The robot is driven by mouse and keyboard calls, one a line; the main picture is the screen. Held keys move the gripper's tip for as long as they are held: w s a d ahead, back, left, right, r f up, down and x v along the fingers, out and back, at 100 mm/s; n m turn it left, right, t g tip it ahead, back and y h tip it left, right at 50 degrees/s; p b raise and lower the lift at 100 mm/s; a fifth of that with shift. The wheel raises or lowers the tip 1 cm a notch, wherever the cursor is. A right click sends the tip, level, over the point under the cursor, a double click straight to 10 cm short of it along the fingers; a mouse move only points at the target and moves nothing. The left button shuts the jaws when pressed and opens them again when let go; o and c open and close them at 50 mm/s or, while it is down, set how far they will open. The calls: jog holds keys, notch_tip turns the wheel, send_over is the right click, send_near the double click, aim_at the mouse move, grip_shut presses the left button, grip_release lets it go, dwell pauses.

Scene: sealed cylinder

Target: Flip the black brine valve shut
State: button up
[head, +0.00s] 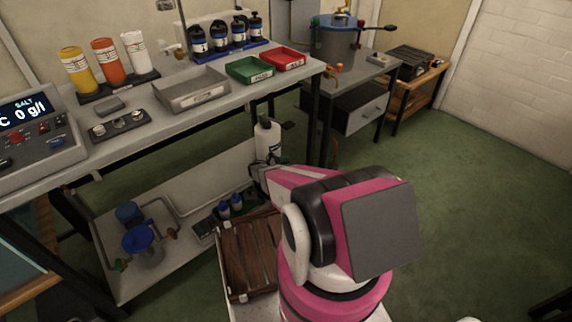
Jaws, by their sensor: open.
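A white cylinder (268,143) stands upright below the bench's right end, with a black top. My gripper (256,171) is small and dark in this view, at the end of my pink and white arm. It appears just below and left of the cylinder's lower part, open; its fingertips are hard to make out. I cannot tell whether it touches the cylinder, whose base is hidden behind my wrist.
The bench (215,108) carries a grey tray, green and red bins, bottles and a salt meter (38,135). The lower shelf (180,235) holds a blue pump (140,238), pipes and small taps. A wooden slatted crate (248,255) is beside my arm. Green floor at right is clear.

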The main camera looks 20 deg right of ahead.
jog(key=shift+c, duration=0.3)
jog(key=c, duration=0.9)
jog(key=shift+o, duration=0.2)
jog(key=shift+w+a+f+m+g+y, duration=0.15)
jog(key=shift+w+m+g, duration=0.1)
jog(key=shift+m+g, duration=0.6)
jog(key=shift+w+a+r+m+g+y, duration=0.15)
jog(key=shift+m+g, duration=0.3)
jog(key=shift+g, duration=0.7)
jog(key=shift+w+a+m+g+y, duration=0.15)
jog(key=shift+m+g+y, duration=0.1)
jog(key=shift+m+g, duration=0.4)
jog(key=shift+s+a+m+g+y, duration=0.1)
jog(key=shift+m+g+y, duration=0.2)
jog(key=shift+g, duration=0.55)
jog(key=o, duration=0.9)
jog(key=v, duration=1.1)
